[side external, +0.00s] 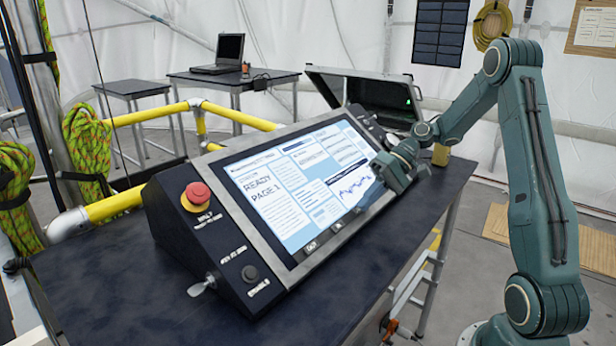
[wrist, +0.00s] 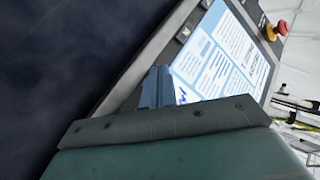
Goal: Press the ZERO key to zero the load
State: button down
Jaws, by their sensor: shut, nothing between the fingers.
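A sloped black console (side external: 172,228) with a lit touchscreen (side external: 262,185) stands on a dark table. The screen shows "READY" and "PAGE 1" at its left and a blue trace at its right. Small dark keys (side external: 312,246) line the screen's lower edge; they also show in the wrist view (wrist: 183,34). I cannot read which one is ZERO, and my gripper may hide some. My gripper (side external: 381,166) is shut and empty at the screen's lower right part. In the wrist view its closed fingers (wrist: 155,88) point at the console's lower edge. I cannot tell whether they touch it.
An open case (side external: 365,98) stands behind the console. A laptop (side external: 222,52) rests on a far table. The dark tabletop (side external: 335,300) in front is clear.

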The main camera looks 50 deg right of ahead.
jog(key=shift+r, duration=0.1)
jog(key=shift+s+r, duration=0.4)
jog(key=shift+r, duration=0.05)
jog(key=shift+s+r, duration=0.75)
jog(key=shift+r, duration=0.3)
jog(key=shift+s+r, duration=0.7)
jog(key=shift+r, duration=0.35)
jog(key=shift+a, duration=0.1)
